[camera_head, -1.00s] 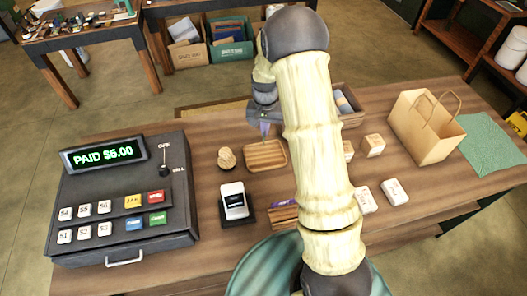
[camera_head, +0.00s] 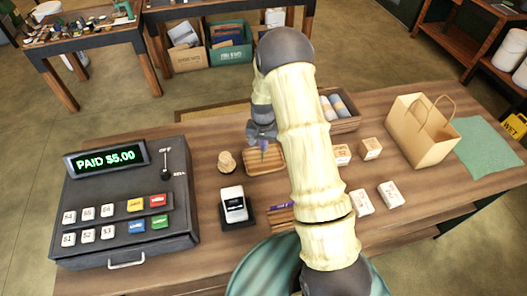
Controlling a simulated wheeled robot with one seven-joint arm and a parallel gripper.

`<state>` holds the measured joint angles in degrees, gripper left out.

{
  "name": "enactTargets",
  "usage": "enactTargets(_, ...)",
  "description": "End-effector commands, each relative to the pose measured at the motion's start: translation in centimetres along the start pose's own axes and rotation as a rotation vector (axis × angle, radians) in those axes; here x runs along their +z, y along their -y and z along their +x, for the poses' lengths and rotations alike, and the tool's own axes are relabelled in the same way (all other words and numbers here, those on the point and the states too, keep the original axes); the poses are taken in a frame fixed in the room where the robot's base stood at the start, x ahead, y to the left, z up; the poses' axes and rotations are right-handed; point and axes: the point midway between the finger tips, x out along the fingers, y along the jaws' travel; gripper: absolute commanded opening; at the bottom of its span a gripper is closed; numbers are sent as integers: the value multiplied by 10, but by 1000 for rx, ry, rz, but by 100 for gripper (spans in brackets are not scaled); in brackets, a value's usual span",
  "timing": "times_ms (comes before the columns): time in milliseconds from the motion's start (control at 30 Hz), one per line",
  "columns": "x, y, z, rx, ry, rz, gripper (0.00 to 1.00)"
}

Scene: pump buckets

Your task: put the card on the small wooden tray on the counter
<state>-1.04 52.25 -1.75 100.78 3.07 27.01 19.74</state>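The small wooden tray (camera_head: 258,167) lies on the counter near its middle. My gripper (camera_head: 263,139) is over the tray's back part, pointing down. It is shut on a thin purple card (camera_head: 264,150), seen nearly edge-on and hanging below the fingers. Its lower end is over the tray; I cannot tell whether it touches. Another purple item (camera_head: 282,206) shows at a slatted wooden holder (camera_head: 280,217) nearer the front, partly hidden by my arm.
A cash register (camera_head: 125,200) reading "PAID $5.00" and a card reader (camera_head: 234,206) stand on the left. A round beige object (camera_head: 226,162) is left of the tray. Small boxes (camera_head: 371,148) and a paper bag (camera_head: 420,132) are on the right of the counter (camera_head: 390,235).

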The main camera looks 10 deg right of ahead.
Motion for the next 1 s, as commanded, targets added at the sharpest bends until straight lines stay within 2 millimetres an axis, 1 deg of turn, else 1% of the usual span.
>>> enactTargets(133, 0, 0, 5, 1, 2, 0, 0)
enactTargets(333, 1, 0, 30, 1, 3, 0, 0)
enactTargets(433, 1, 0, 39, 1, 2, 0, 0)
enactTargets(833, 0, 0, 46, 0, 0, 0, 0)
enactTargets(867, 0, 0, 45, 0, 0, 0, 3)
enactTargets(900, 0, 0, 44, 0, 0, 0, 11)
enactTargets(967, 0, 0, 44, 0, 0, 0, 22)
enactTargets(1000, 0, 0, 44, 0, 0, 0, 23)
